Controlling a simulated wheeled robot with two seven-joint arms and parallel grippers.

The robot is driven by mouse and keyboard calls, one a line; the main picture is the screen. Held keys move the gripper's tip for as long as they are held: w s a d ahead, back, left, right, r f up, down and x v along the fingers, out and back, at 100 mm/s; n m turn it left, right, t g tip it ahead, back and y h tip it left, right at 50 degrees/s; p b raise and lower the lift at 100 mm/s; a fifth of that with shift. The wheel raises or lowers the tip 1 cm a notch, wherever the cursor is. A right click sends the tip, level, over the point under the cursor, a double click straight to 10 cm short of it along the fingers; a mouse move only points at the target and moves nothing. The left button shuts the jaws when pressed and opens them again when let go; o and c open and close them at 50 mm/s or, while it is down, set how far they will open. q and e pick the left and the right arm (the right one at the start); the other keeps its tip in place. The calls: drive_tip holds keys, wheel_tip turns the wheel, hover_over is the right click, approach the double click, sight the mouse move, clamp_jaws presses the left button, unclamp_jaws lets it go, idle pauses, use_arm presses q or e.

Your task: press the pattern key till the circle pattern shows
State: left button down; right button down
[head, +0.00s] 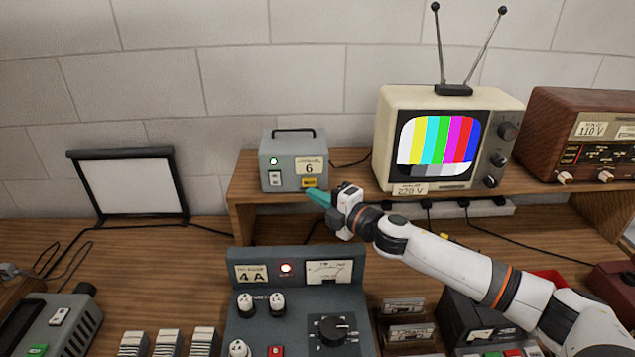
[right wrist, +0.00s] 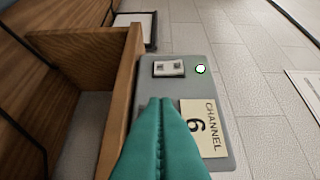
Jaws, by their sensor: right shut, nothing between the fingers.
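A grey box (head: 285,158) with a handle stands on the wooden shelf. Its front has a lit green lamp (head: 274,160), a white switch (head: 275,178), a label reading 6 and a small yellow key (head: 309,183). The television (head: 450,140) beside it shows vertical colour bars, not a circle. My right gripper (head: 310,192) is shut and empty, its teal fingertips just below the yellow key; I cannot tell whether they touch. In the right wrist view the shut fingers (right wrist: 160,102) lie over the box front beside the channel label (right wrist: 204,128), and the yellow key is hidden. My left gripper is not in view.
A wooden radio (head: 585,130) stands right of the television. A dark control panel (head: 295,300) with knobs and a red lamp sits below, in front of the shelf. A framed white screen (head: 127,185) stands at left. Cables run along the bench.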

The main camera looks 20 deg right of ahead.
sight(309, 182)
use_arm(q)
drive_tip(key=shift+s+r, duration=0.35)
use_arm(e)
drive_tip(key=shift+w+d, duration=0.25)
drive_tip(key=shift+w, duration=0.35)
drive_tip(key=shift+w+d, duration=0.2)
drive_tip(key=shift+w, duration=0.35)
